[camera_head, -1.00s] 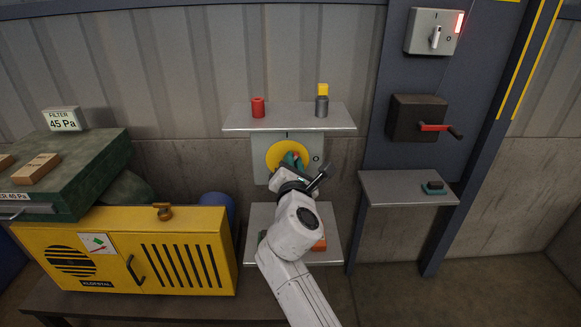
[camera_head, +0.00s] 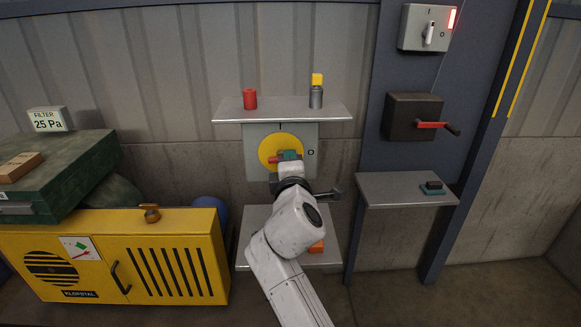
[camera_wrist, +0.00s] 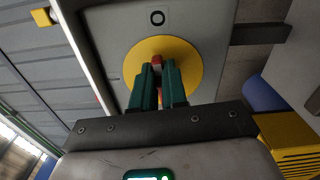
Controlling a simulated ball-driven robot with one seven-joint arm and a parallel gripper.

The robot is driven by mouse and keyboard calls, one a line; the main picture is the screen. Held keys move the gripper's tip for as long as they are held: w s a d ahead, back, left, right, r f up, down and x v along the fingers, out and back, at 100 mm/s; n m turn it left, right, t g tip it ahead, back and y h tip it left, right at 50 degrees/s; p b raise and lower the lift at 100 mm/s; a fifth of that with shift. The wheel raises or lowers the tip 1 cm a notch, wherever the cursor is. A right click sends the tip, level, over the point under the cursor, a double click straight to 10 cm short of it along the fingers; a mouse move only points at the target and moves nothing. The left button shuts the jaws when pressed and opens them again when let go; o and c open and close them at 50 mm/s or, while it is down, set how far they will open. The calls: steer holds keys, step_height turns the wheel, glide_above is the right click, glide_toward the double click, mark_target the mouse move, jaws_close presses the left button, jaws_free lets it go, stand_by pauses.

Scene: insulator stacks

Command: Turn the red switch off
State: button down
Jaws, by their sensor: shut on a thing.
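The red switch handle (camera_head: 274,160) sits on a yellow disc (camera_head: 267,148) on a grey wall panel (camera_head: 252,133). An "I" mark is above the disc and an "O" mark (camera_head: 311,152) is at its right. My gripper (camera_head: 289,155) has green fingers and is shut on the red handle. The handle lies about level across the disc, in line with the O. In the wrist view the red handle (camera_wrist: 157,62) shows between the fingers (camera_wrist: 158,80), pointing toward the O (camera_wrist: 157,17). My fingers hide much of the handle.
A shelf (camera_head: 283,113) above the panel holds a red cylinder (camera_head: 250,99) and a grey one with a yellow top (camera_head: 316,92). A lower shelf (camera_head: 262,216) is below my wrist. At the right are a crank box (camera_head: 402,113) and a side shelf (camera_head: 400,187). A yellow cabinet (camera_head: 120,255) stands left.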

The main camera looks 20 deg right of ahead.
steer(key=shift+a+f+m+b, duration=0.1)
steer(key=shift+f+m+b, duration=0.2)
steer(key=shift+m, duration=0.4)
steer(key=c, duration=1.2)
jaws_free()
steer(key=shift+r, duration=0.15)
steer(key=shift+o, duration=0.2)
steer(key=v, duration=1)
steer(key=shift+s+a, duration=0.15)
steer(key=shift+s, duration=0.2)
